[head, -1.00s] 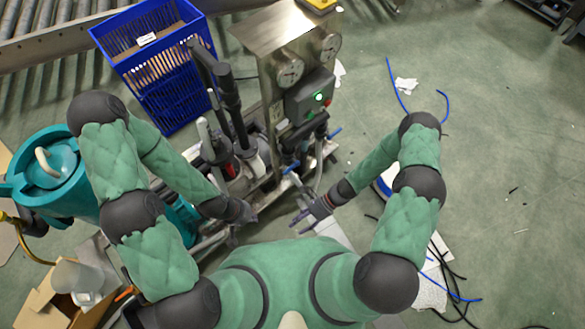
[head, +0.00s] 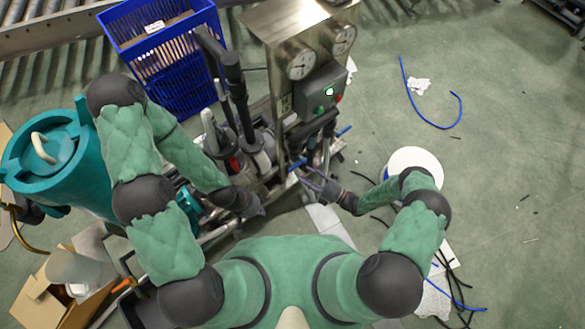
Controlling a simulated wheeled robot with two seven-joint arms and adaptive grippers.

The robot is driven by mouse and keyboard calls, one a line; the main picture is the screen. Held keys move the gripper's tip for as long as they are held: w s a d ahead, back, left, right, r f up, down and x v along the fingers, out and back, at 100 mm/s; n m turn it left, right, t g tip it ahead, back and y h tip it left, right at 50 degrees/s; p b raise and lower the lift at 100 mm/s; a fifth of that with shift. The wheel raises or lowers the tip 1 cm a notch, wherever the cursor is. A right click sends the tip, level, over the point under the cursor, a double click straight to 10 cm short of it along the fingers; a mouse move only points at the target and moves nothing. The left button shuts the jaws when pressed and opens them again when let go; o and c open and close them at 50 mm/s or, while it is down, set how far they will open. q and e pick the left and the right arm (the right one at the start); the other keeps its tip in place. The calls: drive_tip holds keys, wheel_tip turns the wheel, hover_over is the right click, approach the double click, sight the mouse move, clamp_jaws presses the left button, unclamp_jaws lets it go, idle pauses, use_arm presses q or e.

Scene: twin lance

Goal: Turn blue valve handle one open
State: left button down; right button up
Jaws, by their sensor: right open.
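A blue valve handle (head: 297,166) sits low on the front of the pipework, under the steel panel. A second blue handle (head: 344,131) is further up and right on the same pipes. My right gripper (head: 309,180) is open, with its fingers pointing left right beside the nearer blue handle. I cannot tell whether they touch it. My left gripper (head: 257,209) is in front of the pipes, left of the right gripper. Its fingers are too small and dark to tell if they are open.
The steel panel (head: 275,40) carries two gauges and a grey box (head: 318,92) with a green light. A blue crate (head: 170,60) stands behind left, and a teal drum (head: 45,160) at the left. A white round lid (head: 414,165) lies near my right arm. The floor at right is mostly clear.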

sight(293, 169)
drive_tip(key=b+x, duration=0.1)
drive_tip(key=x, duration=0.6)
clamp_jaws()
